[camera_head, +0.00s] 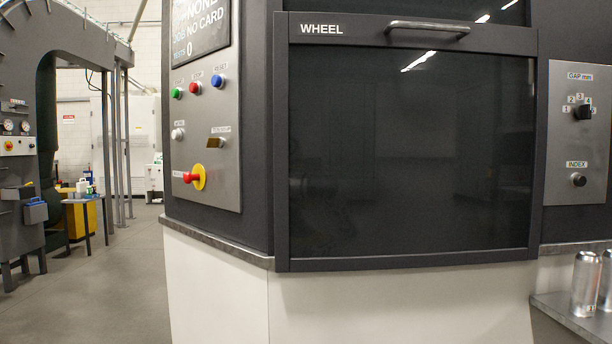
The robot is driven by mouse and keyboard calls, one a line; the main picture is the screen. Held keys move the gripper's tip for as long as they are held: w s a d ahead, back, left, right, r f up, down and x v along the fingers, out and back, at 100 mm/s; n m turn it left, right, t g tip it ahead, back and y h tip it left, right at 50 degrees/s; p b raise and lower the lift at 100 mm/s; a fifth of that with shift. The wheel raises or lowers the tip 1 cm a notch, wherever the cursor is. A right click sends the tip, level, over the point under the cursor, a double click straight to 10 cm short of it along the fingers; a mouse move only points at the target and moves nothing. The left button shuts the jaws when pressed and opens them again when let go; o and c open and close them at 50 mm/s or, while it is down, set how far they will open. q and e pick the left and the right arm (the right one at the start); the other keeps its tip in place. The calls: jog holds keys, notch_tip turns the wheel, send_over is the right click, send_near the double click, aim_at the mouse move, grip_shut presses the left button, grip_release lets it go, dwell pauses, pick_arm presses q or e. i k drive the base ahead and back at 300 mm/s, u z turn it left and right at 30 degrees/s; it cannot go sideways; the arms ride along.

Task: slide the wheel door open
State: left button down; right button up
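The wheel door (410,150) is a large dark glass panel in a dark frame, with the label "WHEEL" at its upper left. It fills its opening in the machine front and looks closed. A metal bar handle (428,27) runs across the top of the door, right of the label. Neither of my grippers shows in the head view.
A control panel (208,125) with coloured buttons and a red rotary switch stands left of the door. A panel with GAP and INDEX knobs (577,130) is at the right. Silver cans (586,284) stand on a ledge at lower right. Open floor (90,290) lies left.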

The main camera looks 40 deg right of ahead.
aim_at(400, 143)
jog(key=z, duration=1.65)
jog(key=k, duration=0.55)
jog(key=z, duration=0.4)
jog(key=i, duration=1)
jog(key=u, duration=0.3)
